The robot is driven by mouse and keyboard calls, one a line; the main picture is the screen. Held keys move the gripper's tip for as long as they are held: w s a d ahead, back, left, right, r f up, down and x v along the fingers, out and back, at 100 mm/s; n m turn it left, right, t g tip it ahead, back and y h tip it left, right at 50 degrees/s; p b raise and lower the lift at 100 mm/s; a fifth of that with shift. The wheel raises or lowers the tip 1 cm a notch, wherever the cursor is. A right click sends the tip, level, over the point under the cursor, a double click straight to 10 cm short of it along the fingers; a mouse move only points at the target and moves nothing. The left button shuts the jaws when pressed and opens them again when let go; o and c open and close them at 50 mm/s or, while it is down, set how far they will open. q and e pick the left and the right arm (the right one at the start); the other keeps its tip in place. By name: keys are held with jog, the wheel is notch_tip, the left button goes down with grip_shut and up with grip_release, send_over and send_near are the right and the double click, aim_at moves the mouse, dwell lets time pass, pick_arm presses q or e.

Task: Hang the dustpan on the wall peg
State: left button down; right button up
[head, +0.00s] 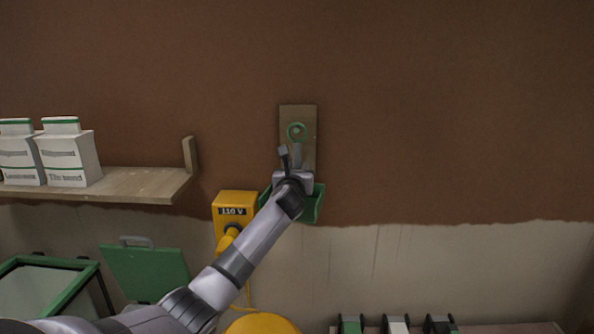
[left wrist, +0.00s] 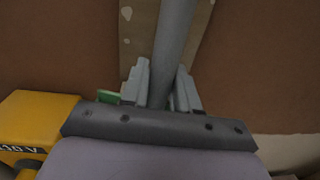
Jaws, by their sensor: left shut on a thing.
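The dustpan (head: 314,206) is green with a grey handle that ends in a green ring (head: 295,128). It hangs upright in front of a wooden board (head: 306,113) on the wall, ring uppermost. My left gripper (head: 291,159) is shut on the grey handle, below the ring and above the pan. In the left wrist view the handle (left wrist: 174,45) runs up between the two fingers, with the board (left wrist: 138,28) behind. The wall peg cannot be made out, and I cannot tell whether the ring is around it. My right gripper is not in view.
A yellow 110 V box (head: 235,205) is close to the left of the dustpan. A wooden shelf (head: 145,184) with white cartons (head: 68,160) juts out farther left. A green-rimmed bin (head: 88,266) stands below it. The wall right of the board is clear.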

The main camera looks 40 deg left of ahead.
pick_arm(q)
jog(key=c, duration=0.8)
grip_release()
jog(key=shift+p+v, duration=0.4)
jog(key=shift+v, duration=3.15)
